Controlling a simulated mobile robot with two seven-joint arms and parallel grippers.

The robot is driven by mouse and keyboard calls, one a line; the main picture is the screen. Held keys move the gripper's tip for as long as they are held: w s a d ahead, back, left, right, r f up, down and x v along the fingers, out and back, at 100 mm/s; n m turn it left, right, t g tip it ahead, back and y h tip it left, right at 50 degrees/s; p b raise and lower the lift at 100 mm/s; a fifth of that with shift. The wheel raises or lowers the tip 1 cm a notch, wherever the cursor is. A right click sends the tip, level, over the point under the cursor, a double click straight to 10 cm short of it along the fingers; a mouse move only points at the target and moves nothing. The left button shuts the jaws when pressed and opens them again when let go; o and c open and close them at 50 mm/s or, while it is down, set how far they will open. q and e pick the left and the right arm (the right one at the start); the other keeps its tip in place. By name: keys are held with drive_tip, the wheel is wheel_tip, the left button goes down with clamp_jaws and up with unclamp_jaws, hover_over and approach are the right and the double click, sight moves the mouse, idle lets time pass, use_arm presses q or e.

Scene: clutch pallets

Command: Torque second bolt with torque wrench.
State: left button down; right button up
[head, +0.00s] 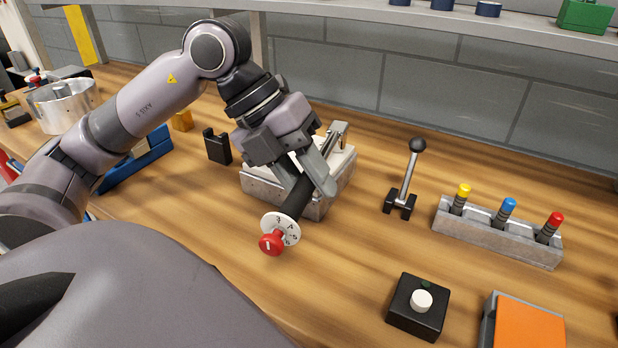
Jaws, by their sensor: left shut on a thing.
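My left gripper (312,182) comes in from the left and is shut on the black handle of the torque wrench (293,198). The wrench's near end carries a white numbered dial and a red knob. The gripper and wrench are over a grey block fixture (258,188) on the wooden bench. A metal bar shows at the fixture's back right, behind the gripper. The bolts cannot be made out, as the gripper and arm cover much of the fixture's top. My right gripper is not in view.
A black-knobbed lever (408,175) stands right of the fixture. Farther right is a grey rack (500,233) with yellow, blue and red-topped pieces. A black box with a white button (418,305) and an orange-topped box (527,322) are in front. A metal pot (62,108) stands left.

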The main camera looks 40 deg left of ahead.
use_arm(q)
drive_tip(key=shift+a, duration=0.1)
drive_tip(key=shift+s+a+m+b, duration=0.15)
drive_tip(key=shift+a+m+b, duration=0.15)
drive_tip(key=shift+a+b, duration=0.1)
drive_tip(key=shift+s+a+r+m+g, duration=0.1)
drive_tip(key=shift+s+a+m+g, duration=0.1)
drive_tip(key=shift+a+m+g, duration=0.25)
drive_tip(key=shift+a+b, duration=0.15)
drive_tip(key=shift+b, duration=0.15)
drive_tip(key=shift+s+a+m+g, duration=0.2)
drive_tip(key=shift+a+m+g, duration=0.15)
drive_tip(key=shift+a+m, duration=0.45)
drive_tip(key=shift+h, duration=0.3)
drive_tip(key=shift+a, duration=0.2)
drive_tip(key=shift+a+m+g, duration=0.5)
drive_tip(key=shift+a+m, duration=0.35)
drive_tip(key=shift+a, duration=0.05)
